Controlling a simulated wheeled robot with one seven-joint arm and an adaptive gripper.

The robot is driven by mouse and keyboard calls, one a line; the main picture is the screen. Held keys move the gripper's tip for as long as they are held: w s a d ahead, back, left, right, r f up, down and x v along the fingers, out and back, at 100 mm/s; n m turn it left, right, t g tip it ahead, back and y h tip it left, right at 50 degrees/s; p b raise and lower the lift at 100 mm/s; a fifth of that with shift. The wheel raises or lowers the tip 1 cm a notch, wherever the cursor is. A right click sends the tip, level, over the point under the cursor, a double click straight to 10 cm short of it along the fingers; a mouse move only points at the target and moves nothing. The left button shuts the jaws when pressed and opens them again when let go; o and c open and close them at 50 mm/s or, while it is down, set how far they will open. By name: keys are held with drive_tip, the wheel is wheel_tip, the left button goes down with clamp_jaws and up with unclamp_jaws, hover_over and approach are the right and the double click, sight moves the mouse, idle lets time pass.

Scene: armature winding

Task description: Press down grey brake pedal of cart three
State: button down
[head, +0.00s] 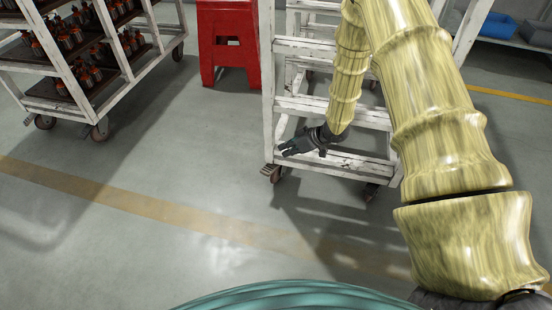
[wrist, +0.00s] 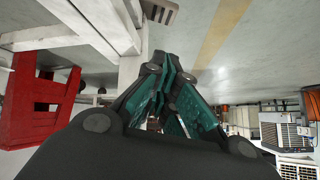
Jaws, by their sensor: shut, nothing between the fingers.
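The white, worn-paint cart (head: 268,100) stands at the centre of the head view, with a caster (head: 271,171) under its near left corner. My gripper (head: 287,149) is dark and sits at the cart's low front rail, just above that caster. In the wrist view my gripper (wrist: 172,62) has its teal-padded fingers drawn together, with nothing held. A light grey slotted piece (wrist: 160,10) shows beyond the fingertips at the top edge, apart from them; it looks like the brake pedal. I cannot make out the pedal in the head view, nor any cart number.
A red step stool (head: 228,45) stands behind and left of the cart. Another white cart (head: 140,85) with shelves of orange-and-dark parts stands at the upper left. Blue bins (head: 497,25) are at the upper right. The floor in front, with a yellow line (head: 150,209), is clear.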

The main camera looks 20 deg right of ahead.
drive_tip(key=b, duration=0.5)
hover_over(268, 171)
drive_tip(key=d, duration=0.1)
drive_tip(key=f, duration=0.6)
drive_tip(key=shift+w+d+f, duration=0.1)
drive_tip(key=shift+w+f, duration=0.1)
drive_tip(key=shift+f, duration=0.2)
drive_tip(key=f+b, duration=0.2)
drive_tip(key=f, duration=0.1)
drive_tip(key=shift+a, duration=0.4)
drive_tip(key=shift+s+a+f, duration=0.1)
drive_tip(key=shift+f, duration=0.35)
drive_tip(key=shift+a, duration=0.15)
